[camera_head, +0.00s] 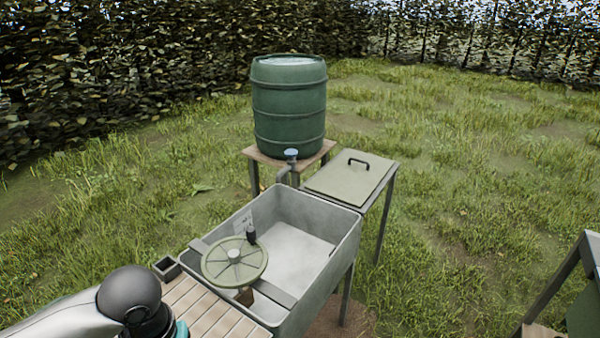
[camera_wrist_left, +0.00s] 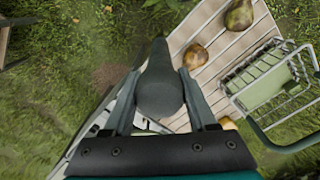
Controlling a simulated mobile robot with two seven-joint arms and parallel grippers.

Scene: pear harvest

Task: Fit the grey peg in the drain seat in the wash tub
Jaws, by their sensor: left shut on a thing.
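The grey wash tub (camera_head: 344,250) stands in the middle of the head view, with a pale, bare floor. I cannot make out the drain seat; the round green spoked disc (camera_head: 234,261) hides part of the tub's near left. My left gripper (camera_wrist_left: 159,78) shows in the left wrist view, shut on the dark grey tapered peg (camera_wrist_left: 160,92). The peg sits between both fingers, over the edge of a slatted table. In the head view my left arm comes in at the lower left, and its gripper and the peg are hidden. My right gripper is not in view.
A green barrel (camera_head: 289,110) with a tap (camera_head: 290,155) stands behind the tub. A lid with a black handle (camera_head: 350,180) lies on a stand to the right. Pears (camera_wrist_left: 195,56) and a wire basket (camera_wrist_left: 265,85) are on or beside the slatted table (camera_wrist_left: 222,30).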

